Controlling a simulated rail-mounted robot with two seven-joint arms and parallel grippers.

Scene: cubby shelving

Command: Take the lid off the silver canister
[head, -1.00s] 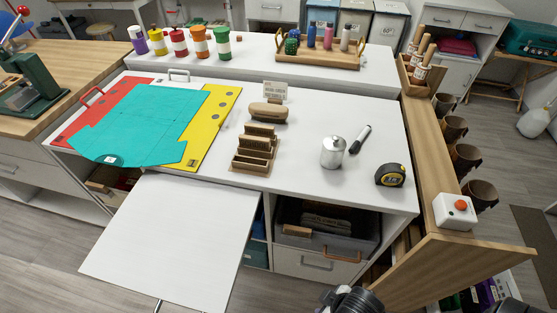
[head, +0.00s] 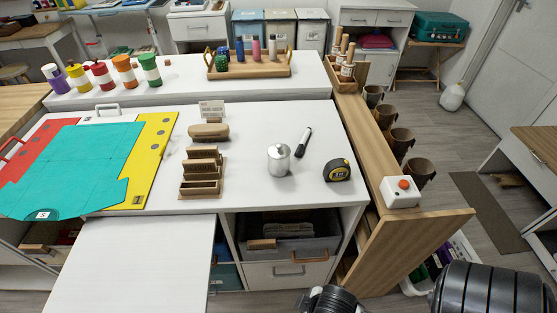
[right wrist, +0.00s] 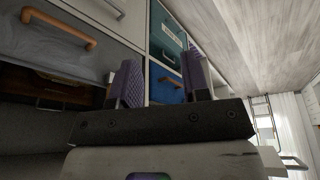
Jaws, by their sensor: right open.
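The silver canister (head: 278,162) stands upright on the white worktop, right of the middle, in the head view. Its lid, with a small knob (head: 280,147), is on top. My right gripper (right wrist: 160,82) shows in the right wrist view, open and empty, with its two purple-padded fingers apart. It is in front of the shelving below the worktop, away from the canister, which that view does not show. Dark parts of my own arm show at the bottom right of the head view. My left gripper is not in view.
A wooden ledge with a red-button box (head: 400,191) borders the right side. The worktop in front of the canister is clear.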

